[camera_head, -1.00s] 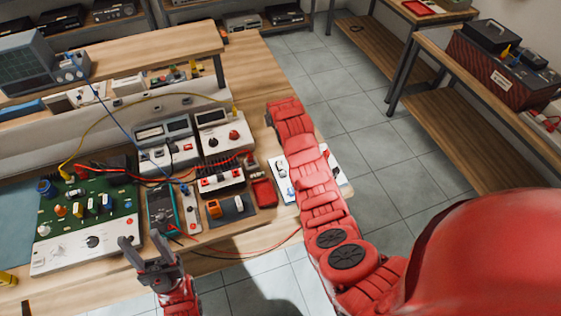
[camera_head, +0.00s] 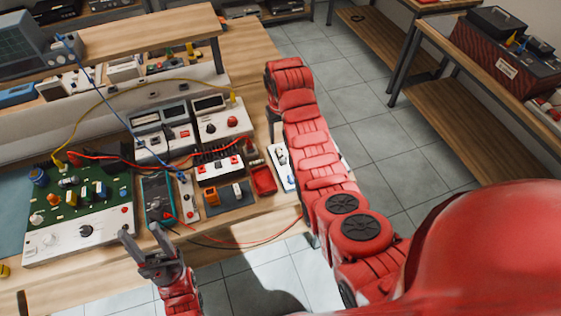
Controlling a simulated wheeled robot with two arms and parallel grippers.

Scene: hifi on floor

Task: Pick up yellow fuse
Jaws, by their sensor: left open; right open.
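My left gripper (camera_head: 144,234) is at the front edge of the workbench, with its two dark fingers apart and nothing between them. A small yellow object (camera_head: 4,271) lies at the left edge of the view. My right arm reaches forward over the right end of the bench; its gripper does not show.
A multimeter (camera_head: 158,197), a small black block with orange and white parts (camera_head: 229,198) and a red box (camera_head: 263,180) lie right of the board. Power supplies (camera_head: 215,120) stand behind. Red, yellow and blue cables cross the bench.

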